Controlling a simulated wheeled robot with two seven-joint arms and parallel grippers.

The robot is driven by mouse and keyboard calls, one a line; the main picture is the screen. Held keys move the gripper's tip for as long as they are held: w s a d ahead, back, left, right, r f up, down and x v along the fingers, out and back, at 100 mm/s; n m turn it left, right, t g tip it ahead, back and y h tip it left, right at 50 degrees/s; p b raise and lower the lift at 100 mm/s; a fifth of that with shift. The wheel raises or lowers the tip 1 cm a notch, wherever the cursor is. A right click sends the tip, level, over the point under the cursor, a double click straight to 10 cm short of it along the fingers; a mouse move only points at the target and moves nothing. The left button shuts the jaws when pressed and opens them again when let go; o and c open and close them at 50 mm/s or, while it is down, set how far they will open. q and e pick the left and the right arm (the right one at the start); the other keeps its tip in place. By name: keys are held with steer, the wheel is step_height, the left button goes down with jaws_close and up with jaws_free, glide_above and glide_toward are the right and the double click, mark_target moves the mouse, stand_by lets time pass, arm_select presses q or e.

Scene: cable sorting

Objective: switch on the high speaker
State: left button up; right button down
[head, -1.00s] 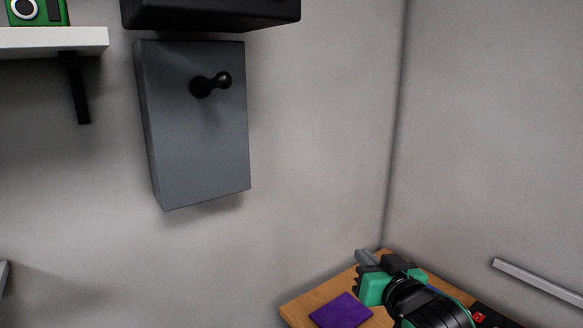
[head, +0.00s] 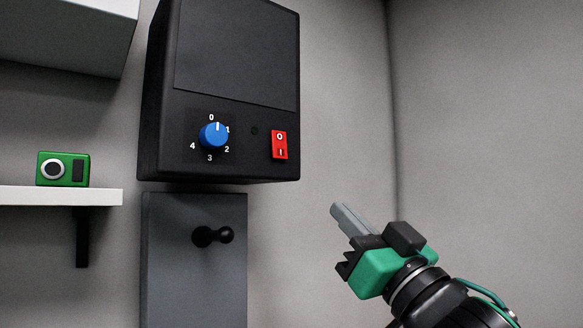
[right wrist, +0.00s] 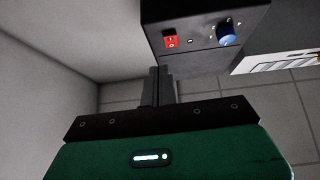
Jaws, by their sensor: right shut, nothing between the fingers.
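The high speaker (head: 236,60) is a black box on the wall. Its lower front carries a red rocker switch (head: 279,145) marked O and I, a small dark indicator (head: 254,131) and a blue knob (head: 213,136) with a 0 to 4 scale. In the right wrist view the speaker (right wrist: 195,60) is upside down, with the red switch (right wrist: 170,42) just beyond the fingertips in the picture. My right gripper (head: 342,215) is shut and empty, below and to the right of the switch, apart from the speaker. My left gripper is not in view.
A grey panel (head: 170,260) with a black peg (head: 213,236) hangs below the speaker. A white shelf (head: 60,195) with a green device (head: 63,169) is at left. A grey box (head: 70,35) is at upper left. The wall right of the speaker is clear.

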mark_target(281, 149)
steer(key=r, duration=0.1)
steer(key=s+r+y, duration=0.1)
steer(key=s+r+n, duration=0.1)
steer(key=shift+a, duration=0.3)
steer(key=shift+w, duration=0.1)
steer(key=p+x, duration=0.2)
steer(key=x, duration=0.2)
steer(key=f+p+x, duration=0.1)
steer(key=p+x, duration=0.2)
steer(key=x, duration=0.1)
steer(key=p+x, duration=0.3)
steer(key=x, duration=0.1)
steer(key=shift+w+a+f, duration=0.2)
steer(key=shift+w+a, duration=0.25)
steer(key=shift+w+a+f, duration=0.25)
steer(key=shift+w+a, duration=0.1)
steer(key=shift+w, duration=0.1)
